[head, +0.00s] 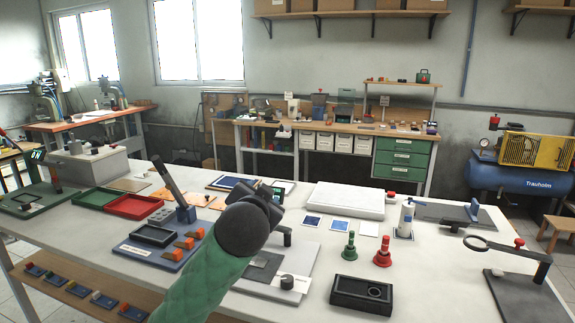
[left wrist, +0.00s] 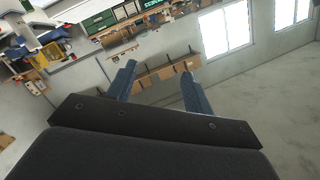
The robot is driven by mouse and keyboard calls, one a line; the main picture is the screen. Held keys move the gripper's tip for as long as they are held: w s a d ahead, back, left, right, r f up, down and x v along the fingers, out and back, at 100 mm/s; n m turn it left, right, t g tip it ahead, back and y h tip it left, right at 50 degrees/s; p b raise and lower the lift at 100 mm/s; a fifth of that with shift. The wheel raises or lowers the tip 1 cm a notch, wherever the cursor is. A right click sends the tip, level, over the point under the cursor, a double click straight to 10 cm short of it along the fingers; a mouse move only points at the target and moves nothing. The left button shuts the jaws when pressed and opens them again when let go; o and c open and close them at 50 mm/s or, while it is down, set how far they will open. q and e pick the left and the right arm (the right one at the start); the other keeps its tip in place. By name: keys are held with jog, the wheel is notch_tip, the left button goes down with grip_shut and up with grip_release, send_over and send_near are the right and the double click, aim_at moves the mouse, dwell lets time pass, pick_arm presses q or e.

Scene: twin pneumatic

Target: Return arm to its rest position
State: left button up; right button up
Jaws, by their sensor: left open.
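My left arm, in a green sleeve with a dark wrist, rises from the bottom of the head view over the front of the white workbench (head: 440,235). My left gripper (head: 268,201) is raised above the bench and points away from me; its fingers are mostly hidden there behind the wrist. In the left wrist view its two blue-grey fingers (left wrist: 158,72) stand apart with nothing between them. That view is tilted and shows the far wall, shelf and windows. My right gripper is in neither view.
Near the arm are a blue board with a black tray (head: 153,235), a dark upright tool (head: 170,181), a grey plate and a black box (head: 362,295). Green and red stamps (head: 382,253) and a magnifier stand (head: 518,272) are to the right.

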pick_arm(q)
jog(key=s+a+f+n+g, duration=0.1)
jog(key=s+a+f+g, duration=0.15)
jog(key=s+f, duration=0.6)
jog(key=s+a+f+n+g, duration=0.2)
jog(key=s+f+g, duration=0.1)
jog(key=f, duration=1)
jog(key=s+a+f+n+g, duration=0.1)
jog(key=s+a+f+g, duration=0.3)
jog(key=f, duration=0.7)
jog(key=s+f+g, duration=0.2)
jog(key=s+f, duration=0.7)
jog(key=s, duration=0.3)
jog(key=s+f+n+g+p, duration=0.1)
jog(key=s+f+g, duration=0.1)
jog(key=s+f, duration=0.7)
jog(key=s, duration=0.4)
jog(key=shift+s+d+f+h, duration=0.15)
jog(key=shift+s+d+h, duration=0.05)
jog(key=shift+d+h, duration=0.1)
